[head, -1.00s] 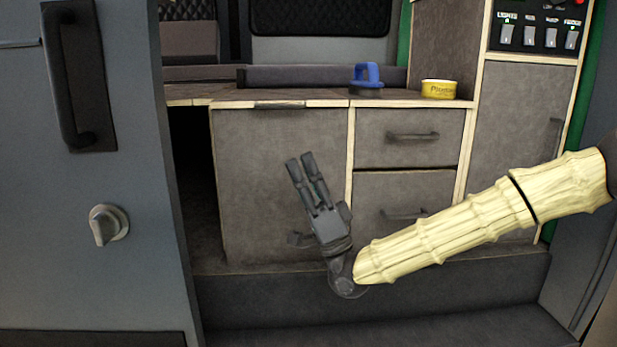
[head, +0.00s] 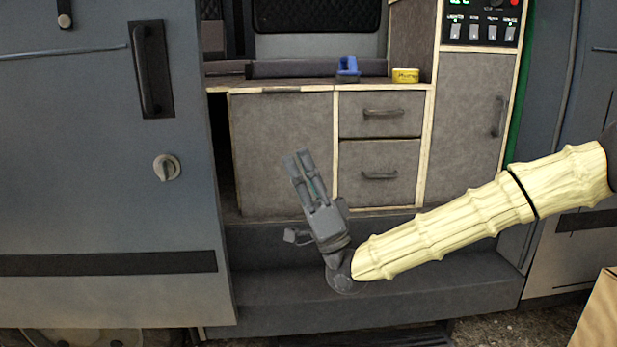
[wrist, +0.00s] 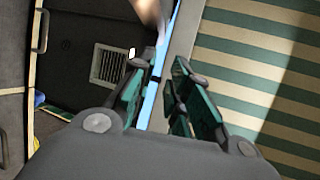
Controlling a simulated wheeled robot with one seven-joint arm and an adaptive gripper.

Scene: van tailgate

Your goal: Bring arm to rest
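My arm, in a cream ribbed sleeve, reaches in from the right of the head view. My gripper (head: 297,157) points up and slightly left in front of the van's lower cabinet. In the wrist view my gripper (wrist: 160,78) has its two fingers apart, with nothing held between them. In the head view it stands clear of the worktop, and the cabinet front shows behind it.
A blue-handled item (head: 347,68) and a yellow tin (head: 405,75) stand on the worktop (head: 290,87). The grey van door (head: 90,220) is at left, the step (head: 420,285) below. A light box (head: 600,315) is at lower right. The wrist view shows a striped surface (wrist: 260,70).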

